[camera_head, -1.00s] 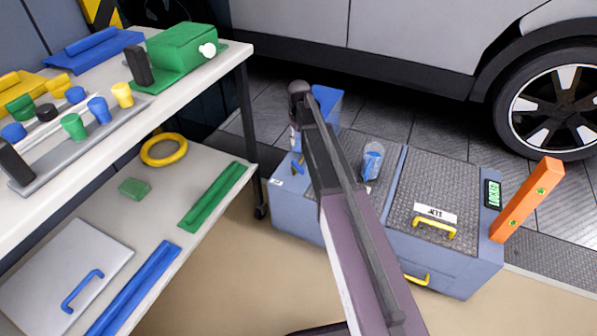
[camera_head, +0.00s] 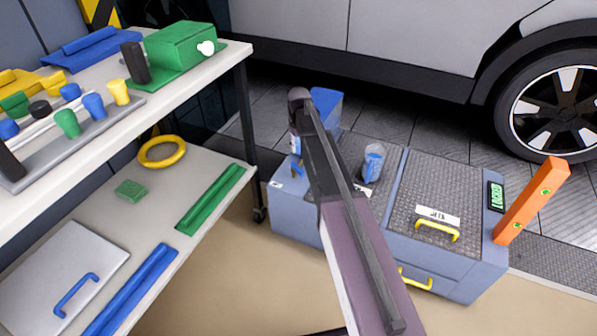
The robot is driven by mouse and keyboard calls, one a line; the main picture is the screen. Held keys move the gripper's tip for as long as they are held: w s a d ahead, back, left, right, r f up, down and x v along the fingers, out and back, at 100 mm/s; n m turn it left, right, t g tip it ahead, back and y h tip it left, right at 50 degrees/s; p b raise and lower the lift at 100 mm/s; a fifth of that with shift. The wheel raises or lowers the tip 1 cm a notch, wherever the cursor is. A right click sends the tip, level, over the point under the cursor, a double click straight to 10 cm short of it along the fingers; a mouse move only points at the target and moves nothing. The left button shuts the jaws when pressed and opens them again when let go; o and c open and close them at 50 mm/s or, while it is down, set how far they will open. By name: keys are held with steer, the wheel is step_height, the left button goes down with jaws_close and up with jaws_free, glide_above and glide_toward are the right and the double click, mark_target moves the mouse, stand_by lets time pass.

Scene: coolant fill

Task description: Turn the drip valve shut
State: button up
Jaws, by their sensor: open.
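My arm reaches up the middle of the view to its dark wrist (camera_head: 299,97). My gripper (camera_head: 296,148) hangs below the wrist, small and mostly hidden by my own arm; it is open. It is over the left end of a blue-grey box (camera_head: 300,222). A small blue piece (camera_head: 298,170) shows on the box beside my arm; it may be the valve's handle, but I cannot tell, nor whether the gripper touches it. A blue container (camera_head: 327,106) stands behind the arm. A clear cup with blue in it (camera_head: 373,162) is on the box top, right of the arm.
A lid with a yellow handle (camera_head: 438,231) and a green-lit display (camera_head: 497,196) are at the box's right. An orange post (camera_head: 532,200) leans there. A two-level cart (camera_head: 215,84) with several coloured parts stands left. The car (camera_head: 420,35) is behind; tan floor is clear in front.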

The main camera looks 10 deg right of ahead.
mark_target(298, 168)
steer(key=shift+f+b, duration=5.35)
steer(key=shift+f, duration=0.3)
jaws_close()
steer(key=shift+a, duration=0.15)
